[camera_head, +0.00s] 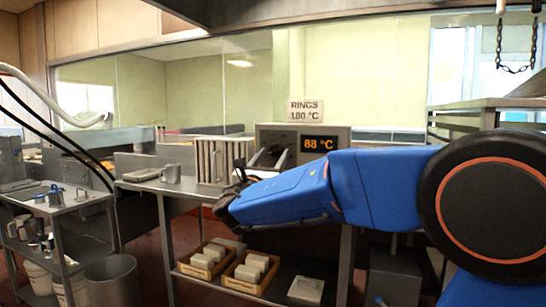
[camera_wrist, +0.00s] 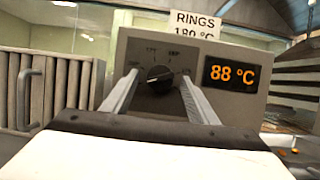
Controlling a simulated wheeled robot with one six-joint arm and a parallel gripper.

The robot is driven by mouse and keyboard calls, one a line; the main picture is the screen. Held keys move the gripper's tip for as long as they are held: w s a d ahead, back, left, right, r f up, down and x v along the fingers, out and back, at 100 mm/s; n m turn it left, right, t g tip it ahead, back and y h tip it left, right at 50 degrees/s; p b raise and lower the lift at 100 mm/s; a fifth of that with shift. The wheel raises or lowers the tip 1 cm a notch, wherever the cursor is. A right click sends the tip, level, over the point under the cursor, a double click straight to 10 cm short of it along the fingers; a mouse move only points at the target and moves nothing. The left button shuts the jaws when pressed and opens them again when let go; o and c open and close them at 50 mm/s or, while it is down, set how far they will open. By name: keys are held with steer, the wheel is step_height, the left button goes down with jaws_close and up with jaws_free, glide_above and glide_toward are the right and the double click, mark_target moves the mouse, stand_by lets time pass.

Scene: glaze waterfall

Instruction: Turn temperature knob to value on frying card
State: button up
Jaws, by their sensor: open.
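The temperature knob (camera_wrist: 160,79) is a dark round dial on the front of a grey control box (camera_wrist: 255,102). In the wrist view it sits between the two fingers of my gripper (camera_wrist: 160,88), which are open on either side of it; I cannot tell if they touch it. The orange display (camera_wrist: 232,74) reads 88 °C. The frying card (camera_wrist: 195,24) on top of the box reads RINGS 180 °C, and it also shows in the head view (camera_head: 305,110). In the head view my gripper (camera_head: 275,155) is in front of the box and mostly hides the knob.
The box stands on a steel table with a grey mug (camera_head: 171,173) and a ribbed panel (camera_head: 222,160) to its left. Two wooden crates (camera_head: 228,282) of pale blocks lie on the lower shelf. A cart (camera_head: 80,204) and a bin (camera_head: 112,280) stand at left.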

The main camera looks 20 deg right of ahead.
steer(key=shift+w+d+r, duration=0.1)
steer(key=c, duration=1)
